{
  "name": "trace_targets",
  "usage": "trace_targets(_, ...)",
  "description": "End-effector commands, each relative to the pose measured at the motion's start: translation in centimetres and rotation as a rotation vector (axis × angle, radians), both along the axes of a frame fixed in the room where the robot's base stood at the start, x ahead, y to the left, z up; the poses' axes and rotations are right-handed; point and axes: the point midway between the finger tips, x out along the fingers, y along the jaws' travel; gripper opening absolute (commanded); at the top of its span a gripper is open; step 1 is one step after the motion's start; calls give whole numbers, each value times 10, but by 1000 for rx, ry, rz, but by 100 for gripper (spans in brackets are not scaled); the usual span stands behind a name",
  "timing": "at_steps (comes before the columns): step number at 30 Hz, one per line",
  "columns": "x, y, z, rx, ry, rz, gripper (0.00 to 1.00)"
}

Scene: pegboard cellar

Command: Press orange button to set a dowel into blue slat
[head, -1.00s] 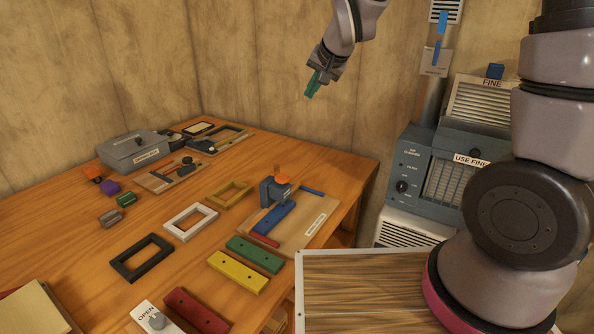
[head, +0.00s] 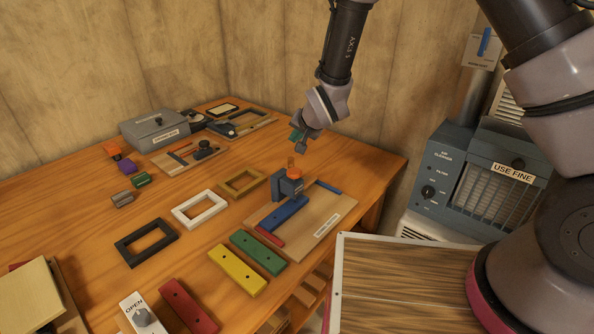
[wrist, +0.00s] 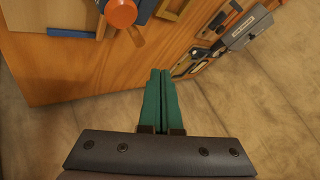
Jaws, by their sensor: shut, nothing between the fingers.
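The dowel press stands on a wooden board (head: 322,218) at the right of the bench. Its orange button (head: 292,172) sits on top of a blue-grey body (head: 279,186), and the orange top also shows in the wrist view (wrist: 120,12) at the upper edge. The blue slat (head: 285,215) lies on the board at the press, partly under its head. My gripper (head: 295,136) is above and behind the press in the head view, apart from it. Its green fingers (wrist: 161,95) are together and empty in the wrist view, pointing past the button.
Green (head: 257,252), yellow (head: 238,270) and red (head: 188,306) slats lie in front of the press. White (head: 199,209), black (head: 146,242) and olive (head: 241,183) frames lie left of it. A grey box (head: 155,131) stands at the back. A blue-grey air cleaner (head: 450,175) stands right of the bench.

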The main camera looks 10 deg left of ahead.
Motion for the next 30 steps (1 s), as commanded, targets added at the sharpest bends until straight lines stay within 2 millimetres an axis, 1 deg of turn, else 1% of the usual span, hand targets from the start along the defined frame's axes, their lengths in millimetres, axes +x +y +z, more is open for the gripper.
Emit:
trace_targets(5, 0, 0, -2, -1, 0, -1, 0)
trace_targets(8, 0, 0, -8, -3, 1, 1, 0)
trace_targets(11, 0, -1, -19, -3, 2, 0, 0)
trace_targets(21, 0, -1, -67, -3, 2, 0, 0)
trace_targets(25, 0, -1, -79, -2, 2, -1, 0)
trace_targets(30, 0, 0, -86, 0, 0, 0, 0)
